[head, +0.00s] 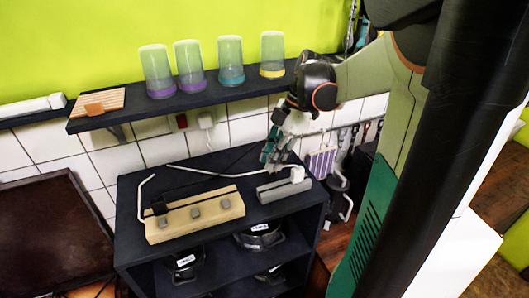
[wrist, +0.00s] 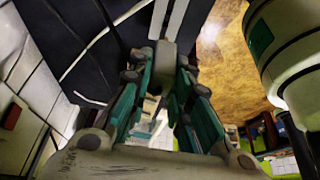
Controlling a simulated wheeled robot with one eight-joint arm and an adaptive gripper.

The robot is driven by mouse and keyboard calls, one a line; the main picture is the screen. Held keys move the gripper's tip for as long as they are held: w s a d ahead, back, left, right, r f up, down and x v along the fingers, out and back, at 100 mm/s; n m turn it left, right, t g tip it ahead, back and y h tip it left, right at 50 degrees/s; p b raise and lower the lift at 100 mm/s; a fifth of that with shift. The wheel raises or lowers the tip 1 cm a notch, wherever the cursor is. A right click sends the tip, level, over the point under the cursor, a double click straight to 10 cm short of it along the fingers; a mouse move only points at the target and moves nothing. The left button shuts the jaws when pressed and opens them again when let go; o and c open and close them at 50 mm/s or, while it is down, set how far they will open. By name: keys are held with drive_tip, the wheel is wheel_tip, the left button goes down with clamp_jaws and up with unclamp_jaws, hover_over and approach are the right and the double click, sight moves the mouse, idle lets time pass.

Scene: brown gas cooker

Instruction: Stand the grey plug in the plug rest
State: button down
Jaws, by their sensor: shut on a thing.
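My gripper (head: 270,160) points down above the back right part of the dark cabinet top. In the wrist view the fingers (wrist: 163,70) are closed around a small grey piece, the grey plug (wrist: 165,52). In the head view the fingers mostly hide it. A long grey block (head: 272,192), which looks like the plug rest, lies on the cabinet top just below and to the right of the gripper. A white plug (head: 297,174) stands at its right end. The gripper appears apart from the block; the exact height is hard to tell.
Above, a dark wall shelf (head: 133,103) carries several cups. Pots stand below in the cabinet.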

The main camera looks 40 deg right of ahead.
sight(273, 170)
drive_tip(key=shift+f+b, duration=1.85)
drive_tip(key=shift+f, duration=0.65)
drive_tip(key=shift+f+b, duration=1)
drive_tip(key=shift+f, duration=0.25)
drive_tip(key=c, duration=1.4)
unclamp_jaws()
drive_tip(key=shift+r, duration=0.15)
drive_tip(key=v, duration=1.1)
drive_tip(key=shift+r, duration=0.4)
drive_tip(key=shift+d, duration=0.1)
